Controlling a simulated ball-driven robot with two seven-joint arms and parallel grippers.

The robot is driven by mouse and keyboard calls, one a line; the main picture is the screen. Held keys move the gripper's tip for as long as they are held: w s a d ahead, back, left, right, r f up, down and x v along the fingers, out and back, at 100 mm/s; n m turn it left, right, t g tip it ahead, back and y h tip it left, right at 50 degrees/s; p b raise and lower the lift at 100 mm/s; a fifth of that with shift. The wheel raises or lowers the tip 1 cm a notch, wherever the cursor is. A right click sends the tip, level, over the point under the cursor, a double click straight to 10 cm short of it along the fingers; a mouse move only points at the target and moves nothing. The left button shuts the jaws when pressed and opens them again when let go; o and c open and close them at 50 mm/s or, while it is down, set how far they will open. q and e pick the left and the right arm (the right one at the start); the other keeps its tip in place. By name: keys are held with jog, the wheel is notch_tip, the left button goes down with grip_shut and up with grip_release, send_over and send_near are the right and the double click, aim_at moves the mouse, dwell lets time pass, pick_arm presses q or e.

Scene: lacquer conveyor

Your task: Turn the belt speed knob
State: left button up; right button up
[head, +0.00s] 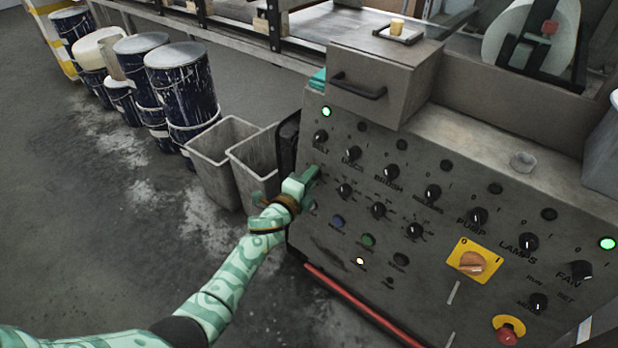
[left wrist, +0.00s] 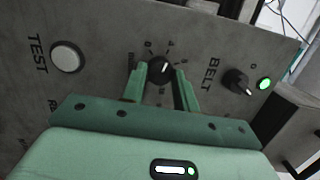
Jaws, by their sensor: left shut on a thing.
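The belt speed knob (left wrist: 160,69) is a small black knob with a white pointer line, set in a numbered scale on the grey panel. The two green fingers of my left gripper (left wrist: 161,80) stand on either side of it in the left wrist view, closed on it. In the head view my left gripper (head: 312,176) touches the left end of the panel and hides this knob. Just above it is another black knob (head: 321,136), labelled BELT, which also shows in the left wrist view (left wrist: 235,81). My right gripper is not in view.
The control panel (head: 440,200) carries several other knobs, a yellow main switch (head: 473,262) and a red emergency button (head: 508,331). A white TEST button (left wrist: 67,57) is beside the gripped knob. Grey bins (head: 222,158) and paint-stained drums (head: 183,88) stand left of the panel.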

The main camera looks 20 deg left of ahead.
pick_arm(q)
jog(key=shift+f, duration=0.1)
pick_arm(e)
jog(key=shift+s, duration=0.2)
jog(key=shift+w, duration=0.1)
pick_arm(q)
jog(key=o, duration=0.9)
jog(key=shift+a, duration=0.1)
jog(key=shift+c, duration=0.2)
jog(key=shift+o, duration=0.5)
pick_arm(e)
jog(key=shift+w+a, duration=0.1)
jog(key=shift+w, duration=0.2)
pick_arm(q)
jog(key=p+v, duration=0.5)
jog(key=v, duration=1.1)
jog(key=shift+s+p, duration=0.15)
jog(key=shift+p, duration=0.15)
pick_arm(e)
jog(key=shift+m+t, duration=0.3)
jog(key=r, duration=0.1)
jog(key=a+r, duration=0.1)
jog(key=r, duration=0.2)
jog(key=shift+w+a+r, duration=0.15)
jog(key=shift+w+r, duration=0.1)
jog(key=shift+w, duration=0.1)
